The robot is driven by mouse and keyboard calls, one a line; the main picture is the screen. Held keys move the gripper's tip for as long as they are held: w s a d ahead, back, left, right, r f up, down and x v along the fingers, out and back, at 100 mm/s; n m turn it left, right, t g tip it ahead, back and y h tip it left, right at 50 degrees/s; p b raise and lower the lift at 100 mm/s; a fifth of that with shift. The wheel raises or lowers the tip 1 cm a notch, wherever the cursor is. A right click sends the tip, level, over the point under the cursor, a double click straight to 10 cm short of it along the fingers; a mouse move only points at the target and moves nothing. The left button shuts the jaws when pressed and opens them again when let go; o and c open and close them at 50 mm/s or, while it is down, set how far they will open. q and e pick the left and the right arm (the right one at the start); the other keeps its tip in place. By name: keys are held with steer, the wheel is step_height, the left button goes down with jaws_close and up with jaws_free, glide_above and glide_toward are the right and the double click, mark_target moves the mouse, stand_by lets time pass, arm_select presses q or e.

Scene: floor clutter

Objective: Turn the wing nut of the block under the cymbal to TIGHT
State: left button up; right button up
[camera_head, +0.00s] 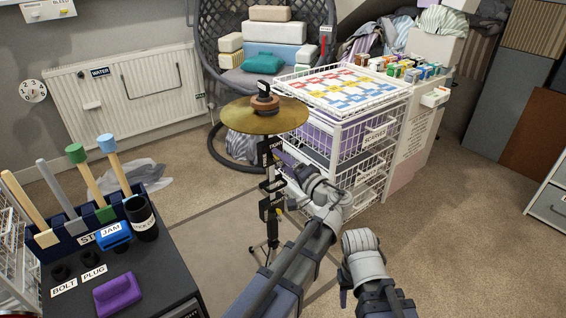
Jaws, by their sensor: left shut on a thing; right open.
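The upper block (266,152) is just under the cymbal, and another block (271,207) is lower down. My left gripper (284,158) reaches up to the right side of the upper block and is shut there on what appears to be its wing nut. The nut is hidden by the fingers, and its setting cannot be read. My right gripper (345,292) is open and empty, low and to the right of the stand.
A white wire-basket drawer unit (345,135) stands close behind my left gripper. A hanging chair (215,70) with cushions is behind the cymbal. A dark cabinet (165,265) with tools and a purple object (117,294) is at left. Carpet at right is clear.

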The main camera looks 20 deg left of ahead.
arm_select(q)
steer(key=shift+f+m, duration=0.1)
steer(key=shift+m, duration=1.7)
steer(key=o, duration=1.4)
